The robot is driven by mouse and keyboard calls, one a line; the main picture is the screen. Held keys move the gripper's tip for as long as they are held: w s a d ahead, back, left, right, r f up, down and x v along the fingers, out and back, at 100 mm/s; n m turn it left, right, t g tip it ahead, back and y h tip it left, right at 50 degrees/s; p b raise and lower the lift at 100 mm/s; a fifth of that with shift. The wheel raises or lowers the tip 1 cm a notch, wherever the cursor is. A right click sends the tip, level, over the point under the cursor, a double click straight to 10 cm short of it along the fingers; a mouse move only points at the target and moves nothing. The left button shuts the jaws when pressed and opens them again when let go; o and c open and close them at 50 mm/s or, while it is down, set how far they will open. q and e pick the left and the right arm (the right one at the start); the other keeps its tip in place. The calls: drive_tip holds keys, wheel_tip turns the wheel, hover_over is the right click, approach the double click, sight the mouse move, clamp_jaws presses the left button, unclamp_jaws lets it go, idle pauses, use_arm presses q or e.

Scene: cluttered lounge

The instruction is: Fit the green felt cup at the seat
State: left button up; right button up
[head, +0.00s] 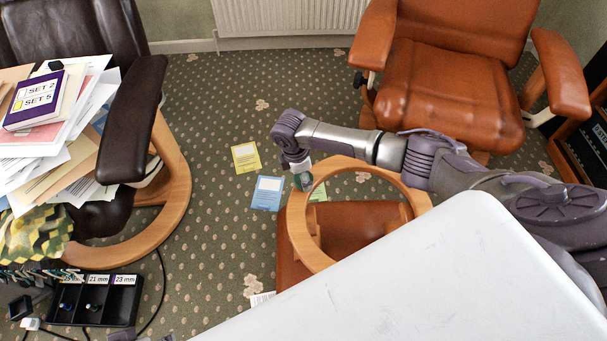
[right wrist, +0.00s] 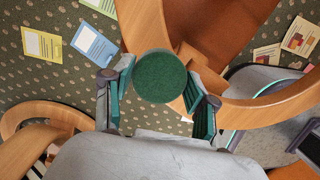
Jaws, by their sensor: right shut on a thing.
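The green felt cup (right wrist: 160,77) shows as a round dark-green disc in the right wrist view. My right gripper (right wrist: 160,98) is shut on it, with a finger on either side. In the head view, the right gripper (head: 302,172) is over the left part of the wooden ring (head: 291,232) of an upturned brown footstool. The cup hides part of the ring in the wrist view, and I cannot tell whether they touch. Small grey-purple parts at the head view's bottom edge may be my left gripper (head: 145,337); its jaws are not clear.
A black tray (head: 123,304) labelled in millimetres stands at lower left, with cables beside it. A dark armchair (head: 133,115) piled with papers is at left. An orange-brown armchair (head: 440,85) stands behind. Yellow (head: 246,157) and blue (head: 268,193) cards lie on the carpet.

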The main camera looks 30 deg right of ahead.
sight(297, 179)
use_arm(q)
drive_tip(key=shift+w+d, duration=0.1)
drive_tip(key=shift+w, duration=0.05)
use_arm(e)
drive_tip(key=shift+f, duration=0.35)
use_arm(q)
drive_tip(key=shift+w+d+t+b, duration=0.3)
drive_tip(key=shift+w+t, duration=0.2)
drive_tip(key=shift+w, duration=0.25)
use_arm(e)
drive_tip(key=shift+f, duration=0.5)
drive_tip(key=o, duration=0.9)
use_arm(q)
drive_tip(key=shift+w, duration=0.1)
use_arm(e)
drive_tip(key=shift+o, duration=0.2)
use_arm(q)
drive_tip(key=shift+a, duration=0.1)
use_arm(e)
wheel_tip(297, 179, up, 12)
drive_tip(key=a, duration=0.1)
drive_tip(key=shift+w+a, duration=0.2)
drive_tip(key=shift+a, duration=0.2)
use_arm(q)
drive_tip(key=shift+s, duration=0.2)
use_arm(e)
drive_tip(key=shift+f, duration=0.1)
